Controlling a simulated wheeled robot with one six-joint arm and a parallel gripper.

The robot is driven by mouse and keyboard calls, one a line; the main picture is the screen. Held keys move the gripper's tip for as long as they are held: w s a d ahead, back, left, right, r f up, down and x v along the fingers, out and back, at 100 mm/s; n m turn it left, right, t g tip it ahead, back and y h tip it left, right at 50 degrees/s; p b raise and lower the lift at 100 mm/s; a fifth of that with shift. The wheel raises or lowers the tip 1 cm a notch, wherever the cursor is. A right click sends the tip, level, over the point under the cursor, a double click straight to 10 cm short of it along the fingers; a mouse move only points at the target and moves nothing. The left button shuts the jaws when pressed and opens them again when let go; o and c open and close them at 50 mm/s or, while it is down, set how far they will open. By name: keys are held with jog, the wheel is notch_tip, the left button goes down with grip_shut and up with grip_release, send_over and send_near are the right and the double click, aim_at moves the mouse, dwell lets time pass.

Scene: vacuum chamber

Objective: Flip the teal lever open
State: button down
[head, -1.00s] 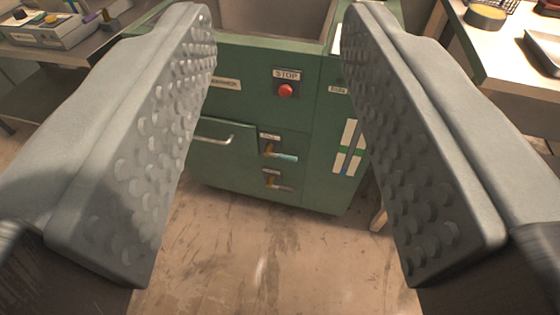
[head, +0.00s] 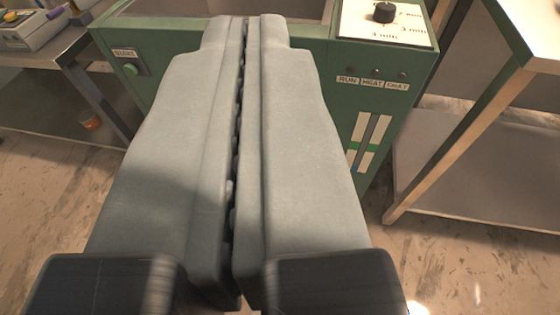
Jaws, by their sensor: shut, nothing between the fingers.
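My gripper (head: 248,22) is shut and empty. Its two grey fingers fill the middle of the view and lie in front of the green vacuum chamber cabinet (head: 362,62). The teal lever does not show now; the fingers cover the middle of the cabinet's front, where it may be hidden. A green button (head: 130,69) with a label sits on the left of the front. On the right are a black knob (head: 384,12) on a white dial plate and a row of labels reading RUN, HEAT and a third word.
A grey bench with a tray (head: 32,28) stands at the left, with a small orange item (head: 90,122) below it. A table with a pale frame (head: 455,130) stands at the right. The floor (head: 50,200) is bare at the left.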

jog(key=w+f+m+g, duration=0.1)
jog(key=w+f+g, duration=0.2)
jog(key=w+f, duration=1.5)
jog(key=w+f+g+h, duration=0.1)
jog(key=w+f, duration=0.1)
jog(key=f, duration=1)
jog(key=w+f+m+g+h, duration=0.1)
jog(key=w+f+h, duration=0.1)
jog(key=f, duration=1)
jog(key=shift+w+m+g, duration=0.3)
jog(key=shift+w, duration=0.3)
jog(key=shift+d+f, duration=0.1)
jog(key=shift+d, duration=0.05)
jog(key=s+f+x, duration=0.1)
jog(key=f+x, duration=0.1)
jog(key=x, duration=1)
jog(key=shift+f, duration=0.35)
jog(key=shift+w, duration=0.15)
